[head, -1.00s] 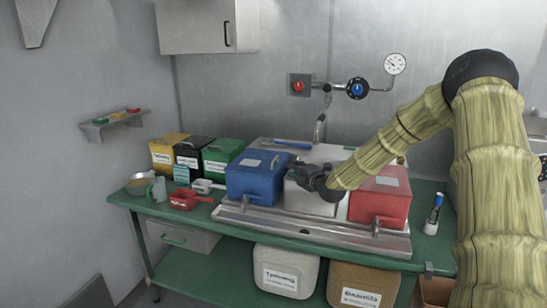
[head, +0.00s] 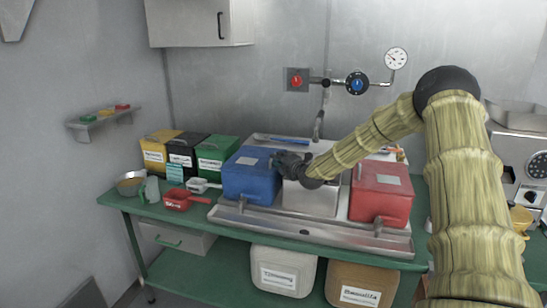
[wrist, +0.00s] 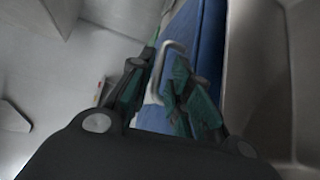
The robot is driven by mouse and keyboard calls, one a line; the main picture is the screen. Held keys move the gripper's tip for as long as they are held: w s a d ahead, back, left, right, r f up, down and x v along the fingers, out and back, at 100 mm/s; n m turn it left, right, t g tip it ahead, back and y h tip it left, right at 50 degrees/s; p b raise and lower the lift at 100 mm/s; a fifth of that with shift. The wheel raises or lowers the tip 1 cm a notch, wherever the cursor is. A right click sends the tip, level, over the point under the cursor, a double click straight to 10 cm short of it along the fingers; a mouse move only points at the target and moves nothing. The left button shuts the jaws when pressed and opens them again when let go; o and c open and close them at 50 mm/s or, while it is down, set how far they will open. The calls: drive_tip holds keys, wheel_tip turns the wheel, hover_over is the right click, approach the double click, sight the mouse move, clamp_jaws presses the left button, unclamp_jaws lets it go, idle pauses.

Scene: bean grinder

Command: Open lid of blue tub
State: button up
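The blue tub (head: 250,184) stands on the metal sink unit, its lid (head: 247,161) lying flat and closed with a pale label on top. My gripper (head: 277,162) is at the right edge of that lid. In the wrist view, the blue tub (wrist: 206,55) fills the middle, with a grey bent-metal handle (wrist: 172,45) on it. My gripper (wrist: 163,75) has its fingers apart there, with the handle between or just beyond the fingertips. I cannot tell whether either finger touches it.
A red tub (head: 381,198) stands to the right and a pale metal tub (head: 309,200) under my wrist. Yellow, black and green (head: 214,153) bins stand to the left.

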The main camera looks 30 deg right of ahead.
drive_tip(key=shift+w+d+f+p, duration=0.1)
drive_tip(key=shift+w+f+p, duration=0.1)
drive_tip(key=shift+w, duration=0.95)
drive_tip(key=shift+w+d+f+p, duration=0.1)
drive_tip(key=shift+w+p, duration=0.05)
drive_tip(key=shift+w, duration=1)
clamp_jaws()
